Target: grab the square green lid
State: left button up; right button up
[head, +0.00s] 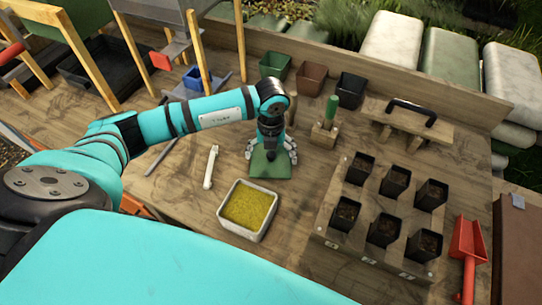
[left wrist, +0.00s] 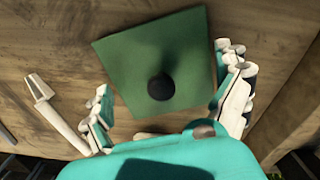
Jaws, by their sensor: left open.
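The square green lid (head: 268,172) lies flat on the wooden table, with a round black knob at its middle. In the left wrist view the lid (left wrist: 140,60) fills the centre, its knob (left wrist: 161,87) between my fingers. My left gripper (head: 271,153) is open above the lid, its fingers spread to either side of the knob. In the left wrist view the fingers of my left gripper (left wrist: 170,105) stand apart and I see no clear contact. Part of the lid's far side is hidden by the gripper in the head view. My right gripper is not in view.
A square white container of yellow material (head: 226,222) stands in front of the lid. A white tool (head: 211,167) lies to its left. A rack with several black pots (head: 330,233) is at the right. A green-handled tool (head: 331,108) and small pots (head: 312,77) stand behind.

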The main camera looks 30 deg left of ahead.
pick_arm(q)
jog(key=shift+f, duration=0.45)
jog(key=shift+c, duration=0.4)
jog(key=c, duration=0.6)
